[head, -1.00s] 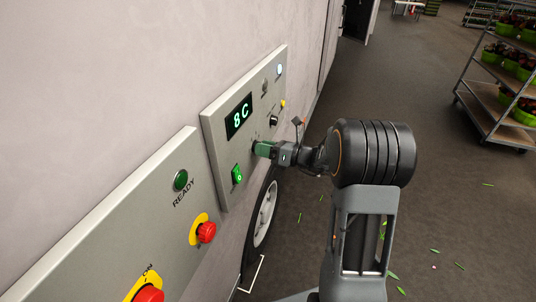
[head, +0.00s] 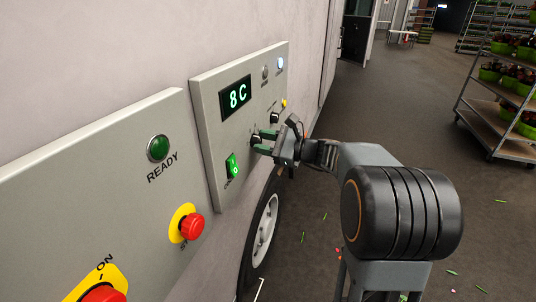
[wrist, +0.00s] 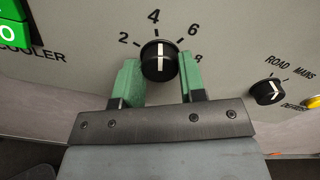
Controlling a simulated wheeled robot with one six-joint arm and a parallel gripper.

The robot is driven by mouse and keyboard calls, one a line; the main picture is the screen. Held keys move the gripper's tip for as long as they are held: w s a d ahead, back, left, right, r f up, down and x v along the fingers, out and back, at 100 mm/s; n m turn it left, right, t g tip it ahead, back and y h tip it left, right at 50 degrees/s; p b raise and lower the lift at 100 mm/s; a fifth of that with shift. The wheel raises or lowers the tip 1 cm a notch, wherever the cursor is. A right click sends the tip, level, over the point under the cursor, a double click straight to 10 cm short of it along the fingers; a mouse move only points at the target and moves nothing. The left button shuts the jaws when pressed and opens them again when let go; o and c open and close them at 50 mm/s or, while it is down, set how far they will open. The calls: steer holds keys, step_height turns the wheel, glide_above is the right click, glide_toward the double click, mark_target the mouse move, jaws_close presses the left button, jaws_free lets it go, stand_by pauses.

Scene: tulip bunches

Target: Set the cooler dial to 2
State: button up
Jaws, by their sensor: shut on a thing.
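The cooler dial (wrist: 160,62) is a round black knob with a white pointer line, in the middle of the wrist view. Its pointer is nearly upright, close to the 4. The numbers 2, 4, 6 and 8 run around it from left to right. My gripper (head: 264,141) is at the control panel (head: 221,97) in the head view. Its green fingers (wrist: 162,76) stand on either side of the dial and are shut on it. In the head view the fingers partly hide the dial.
The display (head: 236,96) reads 8 C. A green lit rocker switch (head: 232,166) sits left of the dial, and a second black knob (wrist: 268,91) marked ROAD and MAINS right of it. A red button (head: 191,227) and green READY lamp (head: 158,148) are on the nearer panel.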

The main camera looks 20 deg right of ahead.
steer(key=n+b, duration=0.5)
steer(key=b, duration=0.1)
steer(key=n+b, duration=0.5)
steer(key=b, duration=0.2)
steer(key=shift+a+f, duration=0.15)
steer(key=shift+n+b, duration=0.5)
steer(key=shift+b, duration=0.1)
steer(key=shift+n, duration=0.3)
steer(key=o, duration=0.8)
steer(key=shift+a, duration=0.1)
steer(key=shift+o, duration=0.6)
steer(key=v, duration=1.4)
steer(key=shift+p, duration=0.45)
